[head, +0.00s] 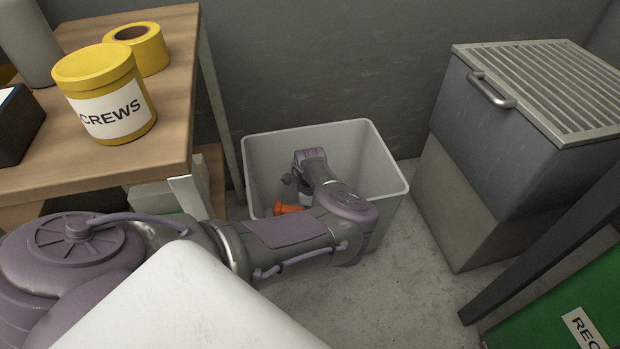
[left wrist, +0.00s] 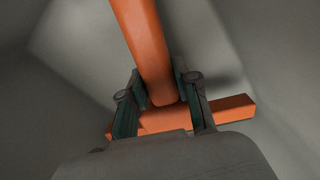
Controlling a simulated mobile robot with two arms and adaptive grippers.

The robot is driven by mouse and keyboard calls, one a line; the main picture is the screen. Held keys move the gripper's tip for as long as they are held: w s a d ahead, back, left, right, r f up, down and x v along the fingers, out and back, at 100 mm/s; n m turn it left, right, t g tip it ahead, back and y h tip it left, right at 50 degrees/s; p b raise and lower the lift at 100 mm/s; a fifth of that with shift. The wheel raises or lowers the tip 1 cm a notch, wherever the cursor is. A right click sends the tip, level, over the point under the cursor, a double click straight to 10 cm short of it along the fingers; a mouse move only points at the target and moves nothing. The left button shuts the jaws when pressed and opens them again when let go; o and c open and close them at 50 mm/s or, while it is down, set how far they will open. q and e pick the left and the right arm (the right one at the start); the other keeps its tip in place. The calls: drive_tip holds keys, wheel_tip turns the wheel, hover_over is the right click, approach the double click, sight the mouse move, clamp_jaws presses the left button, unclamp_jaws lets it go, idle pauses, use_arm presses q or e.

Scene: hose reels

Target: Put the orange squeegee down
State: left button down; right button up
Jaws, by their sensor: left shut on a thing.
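The orange squeegee (head: 286,209) shows as a small piece inside the pale grey bin (head: 380,150) in the head view, mostly hidden behind my left arm. In the left wrist view the orange squeegee (left wrist: 148,45) shows its long handle and a crossbar running sideways beyond the fingers. My left gripper (left wrist: 160,92) is shut on the squeegee, with a finger on each side of the handle near the crossbar. My left arm reaches down into the bin. Whether the squeegee touches the bin floor I cannot tell. My right gripper is in neither view.
A wooden table (head: 165,105) at the left holds a yellow screws tin (head: 100,75) and a roll of yellow tape (head: 148,50). A grey box with a slatted lid (head: 545,85) stands to the right of the bin. Bare floor (head: 400,270) lies between them.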

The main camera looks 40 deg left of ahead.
use_arm(q)
drive_tip(key=shift+r, duration=0.15)
drive_tip(key=shift+a+f, duration=0.1)
drive_tip(key=shift+f, duration=0.55)
drive_tip(key=c, duration=0.8)
unclamp_jaws()
drive_tip(key=shift+c, duration=0.2)
